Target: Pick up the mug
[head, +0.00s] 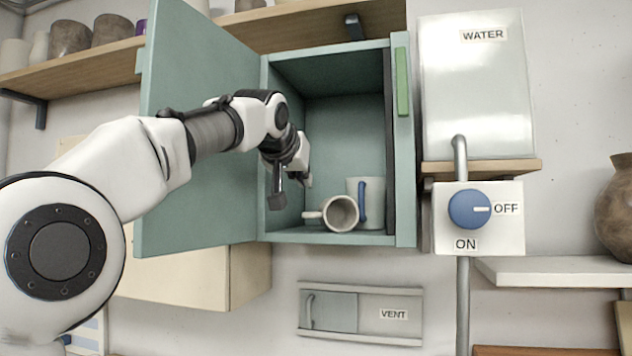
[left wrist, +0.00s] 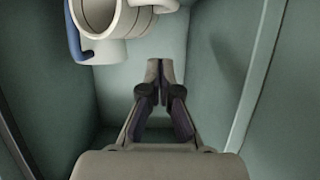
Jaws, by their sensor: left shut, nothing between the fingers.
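My left gripper (head: 307,180) reaches into the cabinet's left side, above and left of the mugs. In the left wrist view its fingers (left wrist: 160,72) are shut and empty. The lying mug (left wrist: 103,14) and the blue-handled mug (left wrist: 98,50) show at upper left there, apart from the fingers. My right gripper is out of view.
The cabinet door (head: 190,140) is swung open at left, behind my left arm. The cabinet's side walls are close around the gripper. A water box (head: 477,95) and a blue knob (head: 468,208) are on the wall at right. A vent panel (head: 360,312) is below.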

